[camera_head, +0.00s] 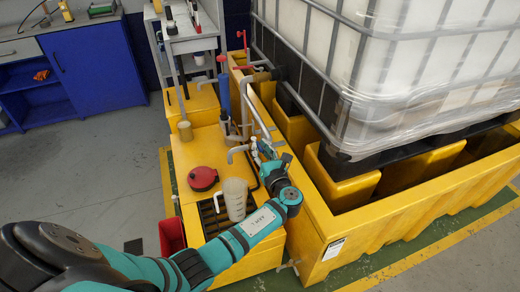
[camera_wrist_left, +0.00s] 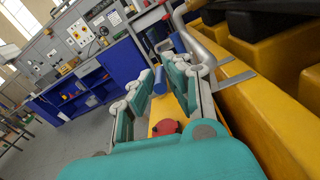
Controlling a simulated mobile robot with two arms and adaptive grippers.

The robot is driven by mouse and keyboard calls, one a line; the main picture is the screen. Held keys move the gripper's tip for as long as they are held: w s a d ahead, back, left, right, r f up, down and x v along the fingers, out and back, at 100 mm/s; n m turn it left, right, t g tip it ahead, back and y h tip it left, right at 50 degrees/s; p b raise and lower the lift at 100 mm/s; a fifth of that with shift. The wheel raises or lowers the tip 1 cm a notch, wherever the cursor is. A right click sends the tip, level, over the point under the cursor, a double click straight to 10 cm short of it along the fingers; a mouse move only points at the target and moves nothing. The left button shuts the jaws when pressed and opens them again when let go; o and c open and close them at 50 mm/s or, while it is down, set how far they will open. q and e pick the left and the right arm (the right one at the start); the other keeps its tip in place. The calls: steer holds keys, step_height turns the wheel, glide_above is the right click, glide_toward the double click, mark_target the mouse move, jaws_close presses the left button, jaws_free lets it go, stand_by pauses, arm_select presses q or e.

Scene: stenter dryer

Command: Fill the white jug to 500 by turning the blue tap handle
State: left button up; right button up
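The white jug (camera_head: 235,199), translucent, stands upright on a dark grate under a grey spout (camera_head: 238,151) in the head view. Its scale and fill level are too small to read. My left arm reaches in from the lower left, past the jug's right side. My left gripper (camera_head: 267,154) is at the pipework just right of the spout. In the left wrist view my left gripper (camera_wrist_left: 160,72) has its two fingers apart, with nothing seen held between them. The blue tap handle is not clearly distinguishable beside the gripper. My right gripper is not in view.
A red round lid (camera_head: 202,178) lies on the yellow platform left of the jug. A large white caged tank (camera_head: 390,70) in a yellow containment tray (camera_head: 335,222) stands close on the right. A red bin (camera_head: 172,236) is at lower left. Open floor lies left.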

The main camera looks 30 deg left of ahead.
arm_select(q)
steer(key=o, duration=0.4)
steer(key=shift+r, duration=0.1)
steer(key=shift+w+d, duration=0.15)
steer(key=v, duration=1.2)
